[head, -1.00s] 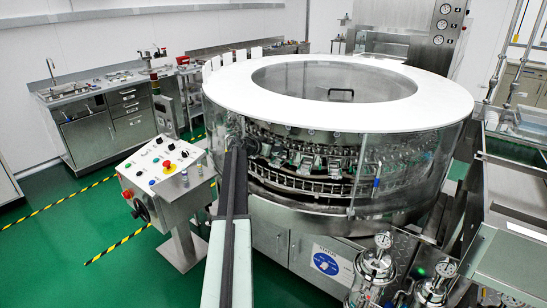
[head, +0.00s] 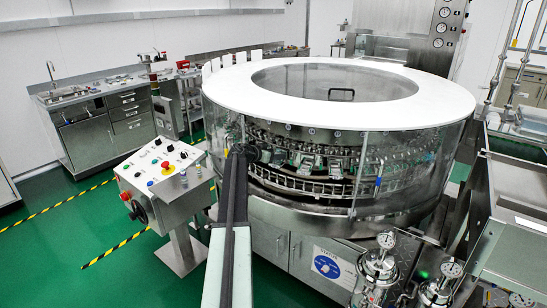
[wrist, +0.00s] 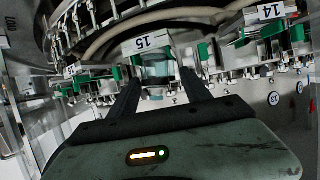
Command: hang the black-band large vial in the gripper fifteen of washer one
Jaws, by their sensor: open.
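In the wrist view, a clear large vial (wrist: 157,68) is at the washer gripper fifteen, just below its white "15" label (wrist: 146,41). Its narrow end points down. I cannot make out a black band on it. My gripper (wrist: 161,86) is open, with one dark finger on each side of the vial's lower part. I cannot tell whether a finger touches it. In the head view, washer one (head: 340,165) is the round machine with a white top ring, and my arm reaches to its near left side.
Washer gripper fourteen (wrist: 270,12) is at the upper right of the wrist view, with other green-and-metal grippers alongside. A clear guard (head: 410,165) surrounds part of the washer. A control console (head: 165,178) stands left of my arm. Green floor is clear at the left.

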